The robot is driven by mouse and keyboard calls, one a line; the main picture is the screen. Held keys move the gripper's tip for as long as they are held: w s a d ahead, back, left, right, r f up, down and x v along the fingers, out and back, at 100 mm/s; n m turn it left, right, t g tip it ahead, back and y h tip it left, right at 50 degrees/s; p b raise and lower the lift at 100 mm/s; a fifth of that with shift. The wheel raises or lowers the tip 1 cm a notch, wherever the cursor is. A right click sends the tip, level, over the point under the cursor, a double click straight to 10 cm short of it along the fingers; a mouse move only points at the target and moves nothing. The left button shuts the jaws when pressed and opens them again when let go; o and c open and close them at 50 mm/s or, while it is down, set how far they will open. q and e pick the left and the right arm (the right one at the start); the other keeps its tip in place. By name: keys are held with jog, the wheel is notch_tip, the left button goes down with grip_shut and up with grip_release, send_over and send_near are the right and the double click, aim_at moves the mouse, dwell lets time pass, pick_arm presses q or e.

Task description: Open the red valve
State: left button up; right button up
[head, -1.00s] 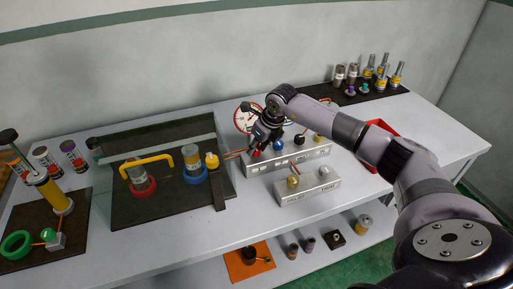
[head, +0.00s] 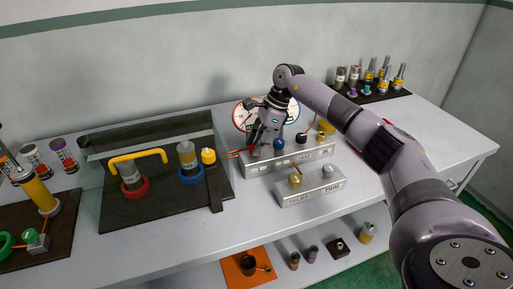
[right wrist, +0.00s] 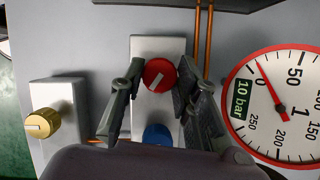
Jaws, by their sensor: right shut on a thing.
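The red valve is a round red knob (right wrist: 159,75) with a pale pointer line, on a white manifold block (right wrist: 150,48) in the right wrist view. The line slants from upper right to lower left. My right gripper (right wrist: 160,70) is shut on the knob, one finger on each side. In the head view my right gripper (head: 259,146) is at the left end of the manifold (head: 290,163) and hides the red knob. A blue knob (right wrist: 157,136) is just beside it, partly under the gripper. My left gripper is not in view.
A pressure gauge (right wrist: 276,104) stands close beside the gripper, behind the manifold. A black knob (head: 301,139) is further along it. A smaller block in front carries a gold knob (head: 295,180) and a silver knob (head: 328,171). A dark board (head: 130,212) lies to the left.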

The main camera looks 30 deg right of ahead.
jog(key=n+g+b, duration=0.1)
jog(key=n, duration=0.4)
jog(key=shift+w+g+b, duration=0.15)
jog(key=shift+g+b, duration=0.2)
jog(key=shift+g, duration=0.05)
jog(key=shift+r, duration=0.1)
jog(key=o, duration=1.2)
jog(key=shift+c, duration=0.2)
jog(key=shift+d+r, duration=0.1)
jog(key=v, duration=1.1)
jog(key=shift+d+r, duration=0.25)
jog(key=shift+d, duration=0.05)
jog(key=shift+w, duration=0.1)
